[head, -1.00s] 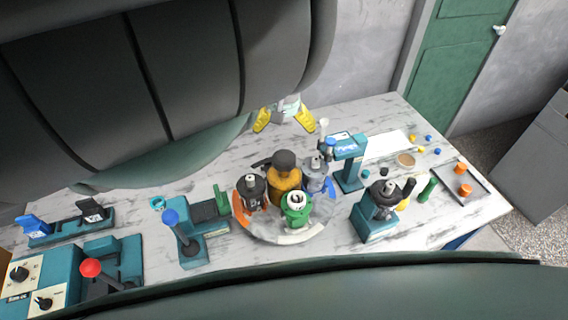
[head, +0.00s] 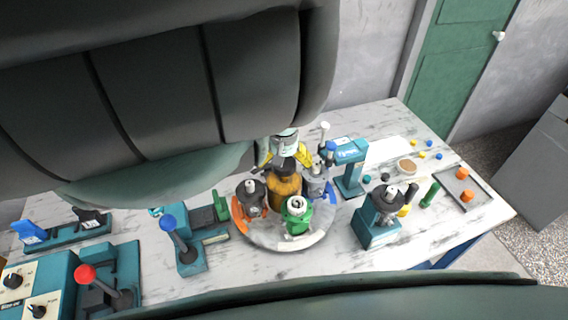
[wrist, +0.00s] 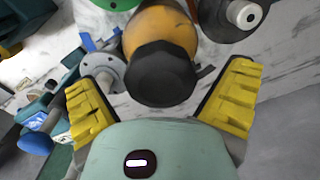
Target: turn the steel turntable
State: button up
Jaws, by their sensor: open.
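The round steel turntable (head: 283,241) lies on the marble-topped table. It carries a green part (head: 297,216), a dark-topped part with an orange base (head: 250,197), a grey part (head: 317,181) and a central orange post (head: 285,189) with a black knob. In the wrist view the black knob (wrist: 160,76) fills the middle, between the fingers. My gripper (head: 287,158) is open, with yellow fingers, just behind and above the knob in the head view. In the wrist view the gripper (wrist: 168,105) has a finger on each side.
A teal press (head: 350,165) stands close right of the turntable, and a teal fixture with a dark motor (head: 384,205) is farther right. A blue-knobbed lever station (head: 178,240) is at left, beside a red-knobbed control box (head: 90,278). A tray (head: 463,187) with orange pieces sits at far right.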

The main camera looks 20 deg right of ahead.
jog(key=shift+f, duration=0.1)
jog(key=c, duration=1.3)
jog(key=shift+m, duration=0.7)
jog(key=shift+a+m+b, duration=0.1)
jog(key=shift+m+b, duration=0.6)
jog(key=shift+m, duration=1)
jog(key=shift+m+b, duration=0.4)
jog(key=shift+m, duration=1.7)
jog(key=shift+w+a+m+b, duration=0.15)
jog(key=shift+m+b, duration=0.3)
jog(key=shift+m, duration=1.95)
jog(key=shift+w+m+b, duration=0.1)
jog(key=shift+m+b, duration=0.2)
jog(key=shift+m, duration=1.8)
